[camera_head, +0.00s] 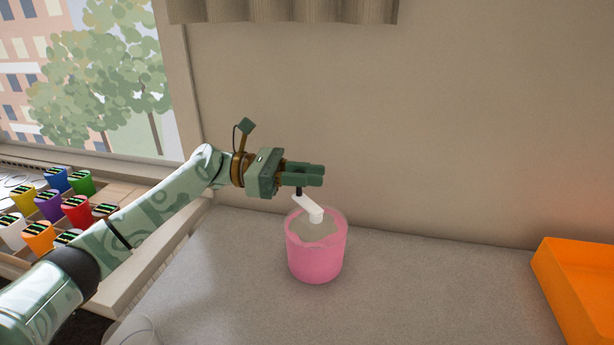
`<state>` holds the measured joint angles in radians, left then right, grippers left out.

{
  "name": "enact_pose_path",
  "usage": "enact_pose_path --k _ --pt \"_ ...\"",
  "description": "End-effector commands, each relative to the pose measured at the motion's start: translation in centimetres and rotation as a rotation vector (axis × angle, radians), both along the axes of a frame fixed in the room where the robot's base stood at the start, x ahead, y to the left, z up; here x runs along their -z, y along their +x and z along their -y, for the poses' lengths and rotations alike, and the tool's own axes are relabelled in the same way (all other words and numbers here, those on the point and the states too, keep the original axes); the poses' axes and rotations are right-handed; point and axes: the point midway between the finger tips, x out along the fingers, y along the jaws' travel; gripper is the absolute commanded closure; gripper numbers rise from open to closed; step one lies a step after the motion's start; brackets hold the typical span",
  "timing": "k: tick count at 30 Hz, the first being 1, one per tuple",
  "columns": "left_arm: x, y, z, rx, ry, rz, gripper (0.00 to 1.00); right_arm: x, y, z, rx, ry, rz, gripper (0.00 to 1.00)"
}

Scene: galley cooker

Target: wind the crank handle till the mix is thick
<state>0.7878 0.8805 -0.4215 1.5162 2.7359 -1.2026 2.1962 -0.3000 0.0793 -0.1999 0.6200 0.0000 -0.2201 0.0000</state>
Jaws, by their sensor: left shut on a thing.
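A pink tub (316,262) stands upright on the grey counter, with a greyish mix (313,231) inside. A white crank arm (308,209) rises from the middle of the mix and slants up to the left. At its upper end is a short dark crank handle (299,191). My left gripper (312,175) comes in from the left above the tub, with its fingers pointing right, and is shut on the crank handle. The fingers hide the handle's top. My right gripper is not in view.
An orange bin (574,290) stands at the right edge. Several coloured cups (76,210) stand by the window at the left. A clear rounded object (135,330) is cut off at the bottom. The grey counter (440,290) between tub and bin is clear; a wall rises behind.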

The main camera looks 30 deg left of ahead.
Motion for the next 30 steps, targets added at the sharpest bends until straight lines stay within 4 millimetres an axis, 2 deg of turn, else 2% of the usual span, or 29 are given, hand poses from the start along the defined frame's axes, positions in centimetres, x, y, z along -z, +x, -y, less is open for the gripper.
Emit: enact_pose_path --k 8,9,11,12,20,23,26,30 --pt "0.2 -0.1 0.1 0.004 0.003 -0.002 1.00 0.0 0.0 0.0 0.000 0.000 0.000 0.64" --pt "0.2 -0.1 0.1 0.004 0.003 -0.002 0.75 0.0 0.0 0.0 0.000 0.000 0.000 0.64" --pt "0.2 -0.1 0.1 0.004 0.003 -0.002 0.58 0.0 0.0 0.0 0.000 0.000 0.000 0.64" --pt "0.2 -0.1 0.1 0.003 0.003 -0.002 0.55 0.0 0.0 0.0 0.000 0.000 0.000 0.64" --pt "0.1 -0.1 0.0 0.001 0.002 -0.001 0.55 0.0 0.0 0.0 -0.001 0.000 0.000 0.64" --pt "0.1 -0.3 -0.7 0.000 0.001 -0.003 0.55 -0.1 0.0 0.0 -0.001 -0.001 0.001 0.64" --pt "0.0 -0.8 -2.2 -0.001 0.002 -0.003 0.55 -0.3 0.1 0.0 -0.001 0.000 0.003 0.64" --pt "0.0 -2.0 -5.7 -0.002 0.002 -0.003 0.55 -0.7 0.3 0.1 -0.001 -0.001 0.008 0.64"
